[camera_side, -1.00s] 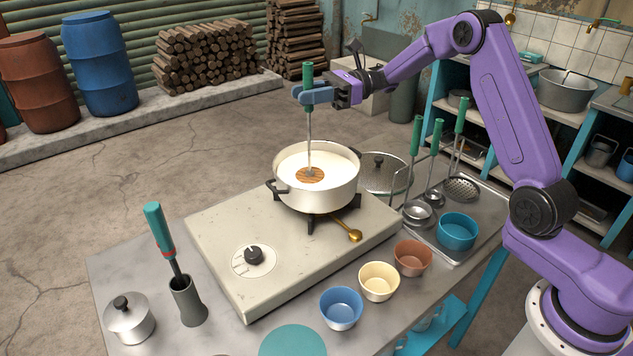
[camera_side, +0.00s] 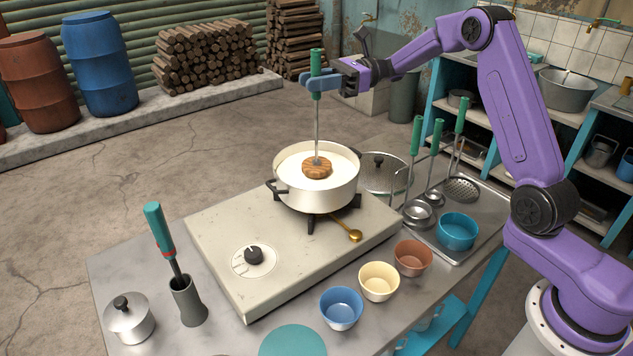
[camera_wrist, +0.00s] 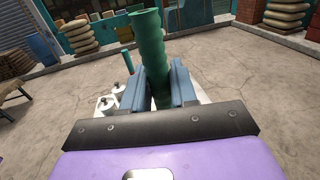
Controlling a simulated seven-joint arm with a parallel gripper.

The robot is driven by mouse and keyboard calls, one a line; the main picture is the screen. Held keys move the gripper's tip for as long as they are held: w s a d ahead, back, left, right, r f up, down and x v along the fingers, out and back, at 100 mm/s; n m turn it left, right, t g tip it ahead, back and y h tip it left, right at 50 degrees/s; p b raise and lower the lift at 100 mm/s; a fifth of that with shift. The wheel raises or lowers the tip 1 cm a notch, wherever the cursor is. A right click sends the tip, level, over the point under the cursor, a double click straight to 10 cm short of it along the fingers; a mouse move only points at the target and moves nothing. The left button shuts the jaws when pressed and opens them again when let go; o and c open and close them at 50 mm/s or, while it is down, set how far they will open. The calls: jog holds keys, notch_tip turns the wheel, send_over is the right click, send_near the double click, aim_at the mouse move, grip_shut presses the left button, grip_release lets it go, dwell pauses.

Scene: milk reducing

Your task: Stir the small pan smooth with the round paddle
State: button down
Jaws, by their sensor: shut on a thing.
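The small white pan (camera_side: 316,196) stands on the burner of the stove (camera_side: 225,240) and holds white liquid (camera_side: 297,160). My gripper (camera_side: 317,82) is shut on the green handle of the round paddle (camera_side: 317,125), high above the pan. The paddle hangs upright, and its round wooden head (camera_side: 317,168) is inside the pan near the middle, with its top and side showing at the milk's surface. In the wrist view the green handle (camera_wrist: 150,55) stands between the two blue-grey fingers (camera_wrist: 158,88). The wrist view does not show the pan's contents.
Blue (camera_side: 341,308), cream (camera_side: 379,281) and brown (camera_side: 412,257) bowls stand in front. A lidded pot (camera_side: 129,317) and a tool holder (camera_side: 187,300) stand left.

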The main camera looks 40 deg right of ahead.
aim_at(317, 50)
jog(key=shift+r, duration=2.7)
jog(key=shift+r, duration=0.6)
jog(key=shift+d, duration=0.1)
